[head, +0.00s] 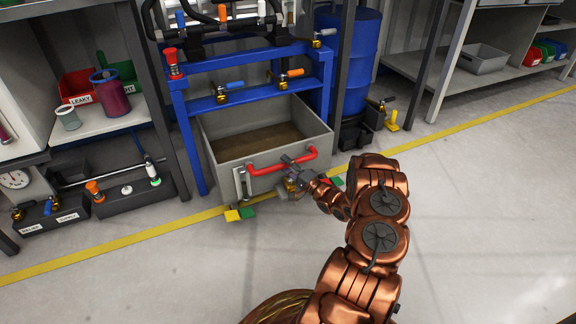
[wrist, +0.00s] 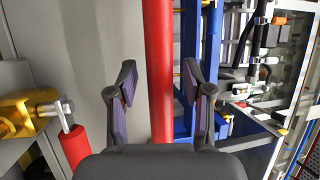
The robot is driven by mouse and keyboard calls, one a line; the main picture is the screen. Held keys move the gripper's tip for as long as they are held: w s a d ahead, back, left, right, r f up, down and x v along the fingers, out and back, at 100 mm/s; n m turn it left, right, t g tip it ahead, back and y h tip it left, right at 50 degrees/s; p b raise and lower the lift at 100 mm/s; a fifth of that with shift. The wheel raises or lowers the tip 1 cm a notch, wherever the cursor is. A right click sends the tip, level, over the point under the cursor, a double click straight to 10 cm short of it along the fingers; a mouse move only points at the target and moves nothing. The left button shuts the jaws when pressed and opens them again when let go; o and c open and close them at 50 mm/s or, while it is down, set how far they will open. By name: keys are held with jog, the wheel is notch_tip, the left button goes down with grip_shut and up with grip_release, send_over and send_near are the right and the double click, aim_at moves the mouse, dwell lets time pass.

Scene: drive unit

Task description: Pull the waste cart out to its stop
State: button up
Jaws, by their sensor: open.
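The waste cart (head: 248,150) is a grey open bin with brown contents, standing in the blue frame (head: 250,84). A red bar handle (head: 283,166) runs across its front wall. My gripper (head: 290,163) is at the middle of this handle. In the wrist view the red handle (wrist: 159,75) passes between the two open fingers of my gripper (wrist: 160,98), with a gap visible on both sides. The cart's front wall (wrist: 100,50) shows left of the bar there.
A blue drum (head: 360,60) stands right of the frame. The floor (head: 480,220) in front is clear.

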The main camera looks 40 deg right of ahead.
jog(key=shift+c, duration=0.5)
grip_shut()
jog(key=shift+s, duration=0.1)
